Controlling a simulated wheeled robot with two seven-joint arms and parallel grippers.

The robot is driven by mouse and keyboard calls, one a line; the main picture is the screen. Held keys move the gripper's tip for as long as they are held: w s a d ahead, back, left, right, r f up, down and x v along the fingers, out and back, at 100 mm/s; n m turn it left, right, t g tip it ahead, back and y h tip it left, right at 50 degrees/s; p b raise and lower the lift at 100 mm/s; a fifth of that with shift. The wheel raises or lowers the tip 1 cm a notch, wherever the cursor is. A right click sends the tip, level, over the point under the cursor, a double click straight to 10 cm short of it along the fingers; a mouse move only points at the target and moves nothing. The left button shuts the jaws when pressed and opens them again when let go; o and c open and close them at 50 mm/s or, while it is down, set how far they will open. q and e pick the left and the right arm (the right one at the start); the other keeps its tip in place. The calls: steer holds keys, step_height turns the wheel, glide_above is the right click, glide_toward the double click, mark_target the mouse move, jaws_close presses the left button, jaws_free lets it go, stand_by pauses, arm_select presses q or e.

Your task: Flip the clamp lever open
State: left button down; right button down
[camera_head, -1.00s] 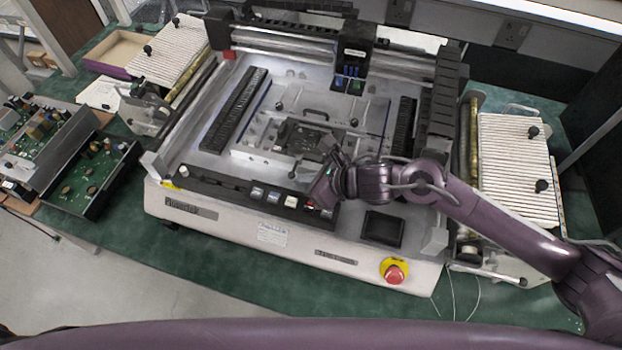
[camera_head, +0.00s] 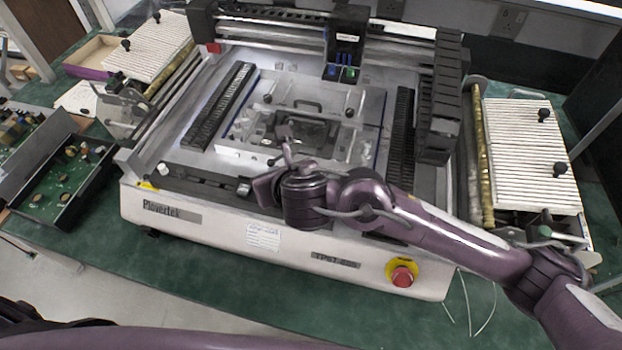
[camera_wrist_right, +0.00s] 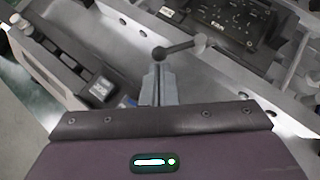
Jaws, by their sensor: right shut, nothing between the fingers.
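The clamp lever (camera_wrist_right: 180,48) is a short dark bar with a dark ball at its left end and a grey knob at its right end. In the right wrist view it lies across the light metal fixture edge (camera_wrist_right: 225,72). My right gripper (camera_wrist_right: 157,75) is shut and empty, its grey fingertips just below the dark ball; I cannot tell whether they touch it. In the head view my right gripper (camera_head: 286,158) is at the front edge of the fixture plate (camera_head: 240,153), and the lever is hard to make out. My left gripper is out of view.
The white placement machine (camera_head: 210,222) fills the middle, with a gantry head (camera_head: 345,50) behind the fixture. A red emergency button (camera_head: 402,276) is at its front right. A black tray with a green circuit board (camera_head: 65,175) stands at left. Ribbed feeders (camera_head: 520,140) flank the machine.

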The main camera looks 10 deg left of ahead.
steer(key=a+m+h, duration=0.1)
steer(key=a+m+t+h, duration=0.1)
steer(key=m, duration=0.1)
steer(key=shift+w, duration=0.25)
steer(key=m+h, duration=0.1)
steer(key=w+a+m+h, duration=0.1)
steer(key=shift+a+r+m+t+h, duration=0.1)
steer(key=shift+a+m+t+h, duration=0.05)
steer(key=shift+m+t+h, duration=0.2)
steer(key=shift+w+a+m+h, duration=0.1)
steer(key=shift+w+m+h, duration=0.05)
steer(key=shift+m+h, duration=0.1)
steer(key=shift+w+a+p, duration=0.5)
steer(key=shift+w+a, duration=0.2)
steer(key=shift+w, duration=0.2)
steer(key=shift+w, duration=0.1)
